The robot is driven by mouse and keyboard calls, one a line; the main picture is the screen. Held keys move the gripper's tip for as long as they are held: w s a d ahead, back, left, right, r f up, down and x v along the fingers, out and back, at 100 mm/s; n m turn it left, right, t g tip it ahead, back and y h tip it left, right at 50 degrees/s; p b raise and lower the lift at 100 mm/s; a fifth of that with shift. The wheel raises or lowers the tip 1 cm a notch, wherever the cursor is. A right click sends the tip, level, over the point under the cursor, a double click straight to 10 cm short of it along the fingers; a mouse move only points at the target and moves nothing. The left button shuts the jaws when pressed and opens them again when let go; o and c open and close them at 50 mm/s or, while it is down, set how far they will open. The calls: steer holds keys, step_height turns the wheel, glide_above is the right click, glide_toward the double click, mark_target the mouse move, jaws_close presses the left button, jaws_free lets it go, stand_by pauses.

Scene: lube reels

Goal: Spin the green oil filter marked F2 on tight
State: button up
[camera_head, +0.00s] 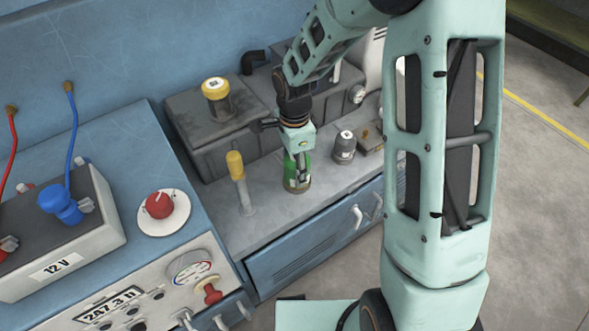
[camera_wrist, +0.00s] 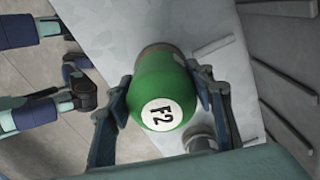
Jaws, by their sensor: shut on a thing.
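The green oil filter (camera_wrist: 161,92) has a white round label reading F2 on its end. In the wrist view it sits between the two fingers of my gripper (camera_wrist: 165,100), which is shut on its sides. In the head view the filter (camera_head: 290,172) stands upright on a tan-grey base on the grey ledge, partly hidden by my gripper (camera_head: 298,165), which comes down from above. The wrist view also shows a brownish base (camera_wrist: 160,52) at the filter's far end. How tightly the filter sits on it cannot be told.
A grey filter-like cylinder (camera_head: 344,147) stands right of the green one. A yellow-handled dipstick (camera_head: 236,167) stands to the left. Behind is a dark engine block with a yellow cap (camera_head: 216,92). A battery (camera_head: 62,235) and red knob (camera_head: 160,205) are further left.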

steer(key=m, duration=0.1)
steer(key=m+b, duration=0.1)
steer(key=shift+w+f+m, duration=0.1)
steer(key=shift+f+m, duration=0.1)
steer(key=shift+m, duration=0.1)
steer(key=shift+r+m, duration=0.15)
steer(key=shift+m, duration=0.45)
steer(key=shift+w+m+b, duration=0.1)
steer(key=shift+m+b, duration=0.45)
steer(key=shift+m, duration=0.45)
steer(key=m, duration=0.3)
steer(key=shift+w, duration=0.1)
steer(key=o, duration=1.5)
